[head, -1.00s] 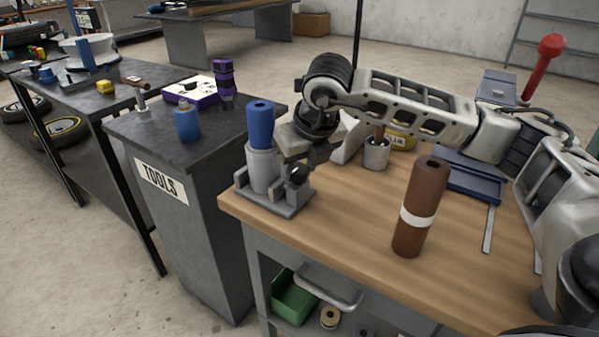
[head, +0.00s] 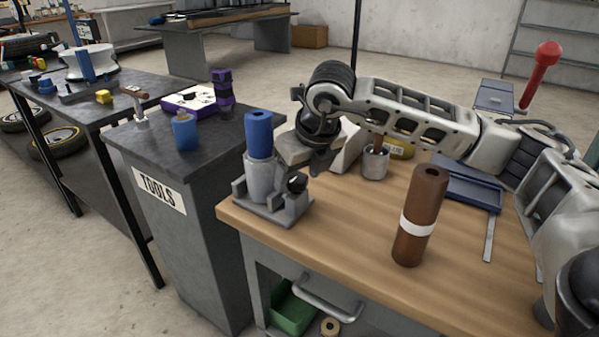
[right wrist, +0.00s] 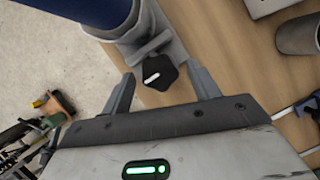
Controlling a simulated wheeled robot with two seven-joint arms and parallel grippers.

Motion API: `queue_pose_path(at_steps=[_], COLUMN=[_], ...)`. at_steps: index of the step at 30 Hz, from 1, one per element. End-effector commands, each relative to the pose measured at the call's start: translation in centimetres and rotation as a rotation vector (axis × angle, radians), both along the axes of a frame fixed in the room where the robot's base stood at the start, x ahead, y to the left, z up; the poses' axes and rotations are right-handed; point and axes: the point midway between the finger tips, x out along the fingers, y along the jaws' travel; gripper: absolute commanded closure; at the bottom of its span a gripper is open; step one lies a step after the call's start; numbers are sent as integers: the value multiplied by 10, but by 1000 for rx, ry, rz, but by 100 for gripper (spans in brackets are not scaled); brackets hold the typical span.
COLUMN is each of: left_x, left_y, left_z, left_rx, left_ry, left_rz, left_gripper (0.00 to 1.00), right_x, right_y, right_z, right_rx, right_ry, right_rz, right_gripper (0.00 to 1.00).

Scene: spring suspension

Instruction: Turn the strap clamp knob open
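The strap clamp is a grey stand (head: 262,182) at the near-left corner of the wooden bench, with a blue cylinder (head: 259,135) upright in its ring. Its black knob (head: 297,183) faces the bench side. In the right wrist view the knob (right wrist: 158,74) shows a white mark lying tilted across its face. My right gripper (head: 312,160) is just beside the clamp; its fingertips are partly hidden in the head view. In the wrist view the right gripper (right wrist: 165,90) is open, its fingers either side of the knob's near edge with gaps. My left gripper is out of view.
A brown cylinder with a white band (head: 418,215) stands on the bench. A grey cup (head: 375,162), a yellow can (head: 401,147) and a blue tray (head: 468,185) sit behind. A dark tool cabinet (head: 160,215) stands left of the bench.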

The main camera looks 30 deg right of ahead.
Motion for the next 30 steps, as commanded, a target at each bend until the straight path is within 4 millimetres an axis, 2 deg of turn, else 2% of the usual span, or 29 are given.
queue_pose_path(at_steps=[5, 8, 11, 22, 27, 30], left_x=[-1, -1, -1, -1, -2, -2], left_y=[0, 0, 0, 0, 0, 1], left_z=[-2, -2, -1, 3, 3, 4], left_rx=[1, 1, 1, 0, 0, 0], left_ry=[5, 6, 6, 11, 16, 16], left_rz=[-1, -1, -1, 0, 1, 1], left_gripper=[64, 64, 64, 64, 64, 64], right_x=[-1, -4, -11, -44, -55, -59], right_y=[0, 0, 0, 0, 0, -1], right_z=[3, 12, 28, 111, 136, 143], right_rx=[1, 2, 1, 1, 1, 0], right_ry=[-1, -3, -5, -5, -3, -1], right_rz=[-1, -1, 0, 0, 0, 0], right_gripper=[39, 39, 39, 39, 39, 39])
